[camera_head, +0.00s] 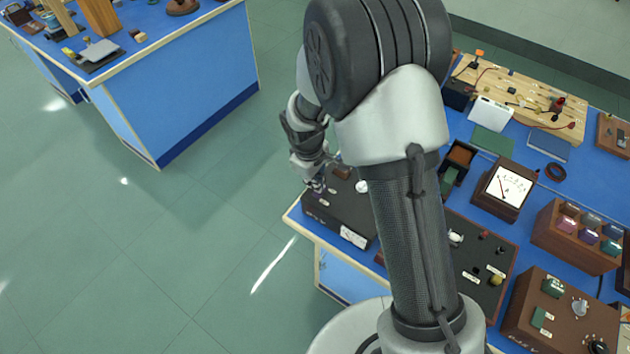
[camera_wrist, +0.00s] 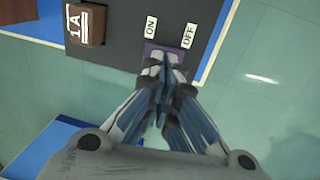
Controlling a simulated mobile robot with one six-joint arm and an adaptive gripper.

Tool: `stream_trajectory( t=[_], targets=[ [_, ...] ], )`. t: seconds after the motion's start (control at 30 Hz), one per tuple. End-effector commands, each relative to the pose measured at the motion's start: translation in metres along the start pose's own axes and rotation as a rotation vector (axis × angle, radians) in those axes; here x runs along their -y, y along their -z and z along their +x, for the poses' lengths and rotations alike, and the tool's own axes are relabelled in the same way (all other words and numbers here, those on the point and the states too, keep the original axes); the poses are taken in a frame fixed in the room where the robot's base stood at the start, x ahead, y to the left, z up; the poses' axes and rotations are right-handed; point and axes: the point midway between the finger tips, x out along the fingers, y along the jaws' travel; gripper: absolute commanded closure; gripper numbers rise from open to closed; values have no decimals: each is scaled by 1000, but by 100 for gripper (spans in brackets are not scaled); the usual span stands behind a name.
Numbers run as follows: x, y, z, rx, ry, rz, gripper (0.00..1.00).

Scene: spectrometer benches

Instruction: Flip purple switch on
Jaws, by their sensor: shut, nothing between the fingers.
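The purple switch (camera_wrist: 152,46) shows in the wrist view as a purple plate on a dark box (camera_wrist: 110,55). An "ON" label (camera_wrist: 151,27) lies near its left side and an "OFF" label (camera_wrist: 188,36) near its right. My gripper (camera_wrist: 163,68) is shut and empty, with its fingertips right over the plate. They hide much of the switch, so I cannot tell its lever position or whether they touch it. In the head view, my gripper (camera_head: 316,184) is at the left end of the dark box (camera_head: 325,218), beyond my arm.
A brown block marked "1A" (camera_wrist: 86,24) stands on the box in the wrist view. The blue bench (camera_head: 480,200) holds a meter (camera_head: 505,188), a black panel (camera_head: 484,265) and several boxes to the right. Open floor (camera_head: 190,240) lies left.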

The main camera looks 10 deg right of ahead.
Motion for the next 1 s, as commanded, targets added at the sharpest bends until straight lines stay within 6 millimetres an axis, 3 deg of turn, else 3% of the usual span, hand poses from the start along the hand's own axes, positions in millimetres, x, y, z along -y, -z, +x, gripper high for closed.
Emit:
stream_trajectory(
  t=[0.4, 0.6, 1.0],
  targets=[
    [-4, 5, -88, -4, -2, 2, 100],
    [-3, 4, -121, -2, -1, 2, 100],
    [-3, 4, -134, 0, 1, 2, 100]
  ],
)
